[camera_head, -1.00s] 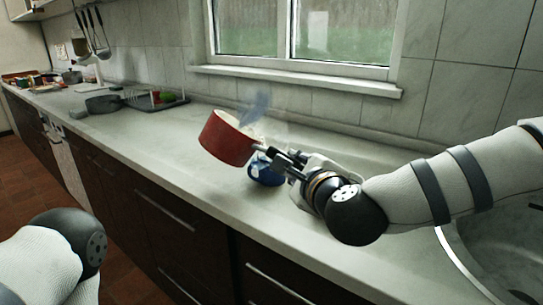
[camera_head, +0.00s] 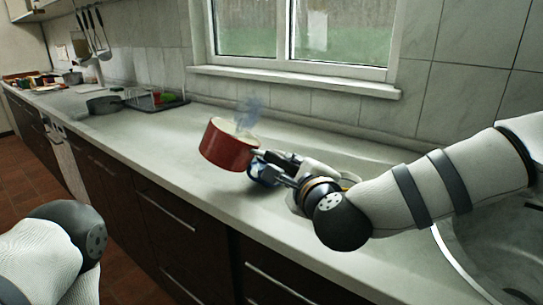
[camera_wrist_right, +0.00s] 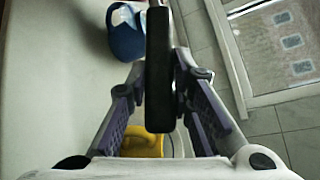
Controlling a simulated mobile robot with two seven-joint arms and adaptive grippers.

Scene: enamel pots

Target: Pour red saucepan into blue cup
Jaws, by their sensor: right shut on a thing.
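The red saucepan (camera_head: 228,147) is held above the counter in the head view, slightly tilted with its rim lower on the right. Pale contents show inside, and a bluish wisp rises above it. My right gripper (camera_head: 277,166) is shut on its dark handle, which also shows between the fingers in the wrist view (camera_wrist_right: 158,75). The blue cup (camera_head: 262,172) stands on the counter behind the gripper and handle, partly hidden by them. It also shows in the wrist view (camera_wrist_right: 125,38), left of the handle. My left gripper is out of view.
A yellow object (camera_wrist_right: 142,140) shows beneath the gripper in the wrist view. A sink (camera_head: 500,235) is at the right. A grey pan (camera_head: 104,104) and a dark rack (camera_head: 158,101) stand farther left. The counter between rack and saucepan is clear.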

